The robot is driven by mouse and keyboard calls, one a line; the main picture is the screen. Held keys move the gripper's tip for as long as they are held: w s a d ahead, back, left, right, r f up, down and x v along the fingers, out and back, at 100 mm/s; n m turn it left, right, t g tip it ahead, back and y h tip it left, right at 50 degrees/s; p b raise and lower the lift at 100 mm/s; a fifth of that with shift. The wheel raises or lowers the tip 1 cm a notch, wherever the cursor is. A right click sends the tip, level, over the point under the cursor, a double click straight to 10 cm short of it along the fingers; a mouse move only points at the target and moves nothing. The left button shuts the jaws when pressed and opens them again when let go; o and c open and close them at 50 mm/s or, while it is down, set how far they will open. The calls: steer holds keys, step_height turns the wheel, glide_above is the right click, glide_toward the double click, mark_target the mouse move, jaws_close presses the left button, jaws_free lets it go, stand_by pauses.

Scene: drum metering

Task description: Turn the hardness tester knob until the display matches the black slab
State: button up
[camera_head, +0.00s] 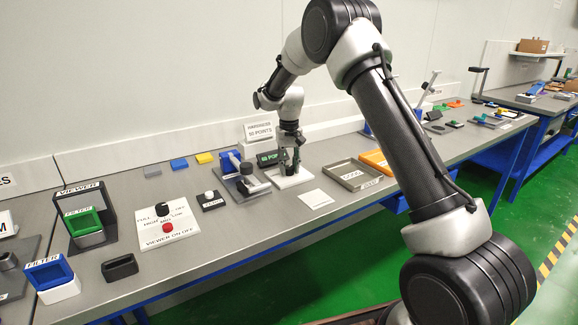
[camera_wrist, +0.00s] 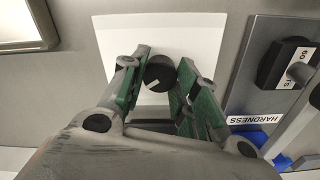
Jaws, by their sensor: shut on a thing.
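A black round knob (camera_wrist: 160,73) with a white pointer line stands on a white plate (camera_wrist: 110,38) in the wrist view. The plate also shows in the head view (camera_head: 287,182). My gripper (camera_head: 289,166) points down over this plate, its green-padded fingers (camera_wrist: 158,66) on either side of the knob and shut on it. A white sign (camera_head: 258,130) behind it seems to read HARDNESS 50 POINTS. A black block (camera_wrist: 284,62) with a white label sits on the grey HARDNESS plate (camera_wrist: 250,95).
Left of my gripper is a grey fixture with blue parts (camera_head: 229,162). To the right are a blank white card (camera_head: 316,199), a metal tray (camera_head: 353,174) and an orange tray (camera_head: 376,161). A viewer knob panel (camera_head: 167,227) lies farther left. My arm hides part of the bench.

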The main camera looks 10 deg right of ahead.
mark_target(289, 167)
steer(key=shift+m, duration=0.4)
steer(key=o, duration=1)
steer(key=shift+o, duration=0.2)
step_height(289, 167, up, 12)
